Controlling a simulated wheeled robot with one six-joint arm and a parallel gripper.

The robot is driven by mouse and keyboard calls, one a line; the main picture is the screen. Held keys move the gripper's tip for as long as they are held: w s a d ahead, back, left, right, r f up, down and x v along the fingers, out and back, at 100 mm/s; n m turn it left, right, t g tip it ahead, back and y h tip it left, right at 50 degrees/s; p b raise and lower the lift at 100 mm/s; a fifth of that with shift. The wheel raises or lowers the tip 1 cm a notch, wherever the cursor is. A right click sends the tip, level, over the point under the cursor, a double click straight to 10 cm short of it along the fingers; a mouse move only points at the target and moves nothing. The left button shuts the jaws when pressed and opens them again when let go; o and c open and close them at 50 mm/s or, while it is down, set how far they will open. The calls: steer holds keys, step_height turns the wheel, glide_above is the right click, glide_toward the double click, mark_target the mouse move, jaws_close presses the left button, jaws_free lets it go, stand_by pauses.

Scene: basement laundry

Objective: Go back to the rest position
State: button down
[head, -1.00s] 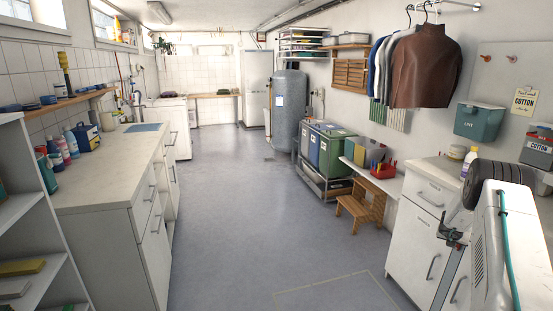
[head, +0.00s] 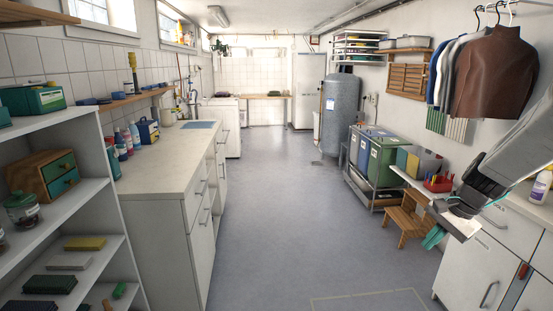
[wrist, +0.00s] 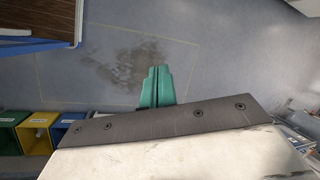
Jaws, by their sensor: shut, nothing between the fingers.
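My gripper (head: 433,240) is at the right of the head view, at the end of my grey arm. Its teal fingers point down and to the left, in front of the right-hand counter and near the wooden step stool (head: 408,222). In the wrist view the two green fingers (wrist: 157,84) lie side by side, shut and empty, above the grey floor (wrist: 215,50). How far the fingertips are from the counter edge is hard to tell.
White cabinets (head: 505,235) with a bottle (head: 541,186) stand at right. Bins (head: 380,158) stand further back. A long counter (head: 165,158) and a shelf unit (head: 85,190) line the left. The middle floor (head: 290,240) is clear. Coloured boxes (wrist: 38,132) show in the wrist view.

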steer(key=s+a+r+n+h, duration=0.1)
steer(key=s+a+r+n, duration=0.2)
steer(key=s, duration=0.6)
steer(key=s+a+r+n+h, duration=0.1)
steer(key=s+a+r+n, duration=0.3)
steer(key=s, duration=0.6)
steer(key=s+a+r+n+h, duration=0.1)
steer(key=s+a+r+n, duration=0.3)
steer(key=s+a, duration=0.3)
steer(key=shift+s+a+n+g+h, duration=0.15)
steer(key=shift+s+n+g+h, duration=0.35)
steer(key=shift+s, duration=0.65)
steer(key=shift+s, duration=0.1)
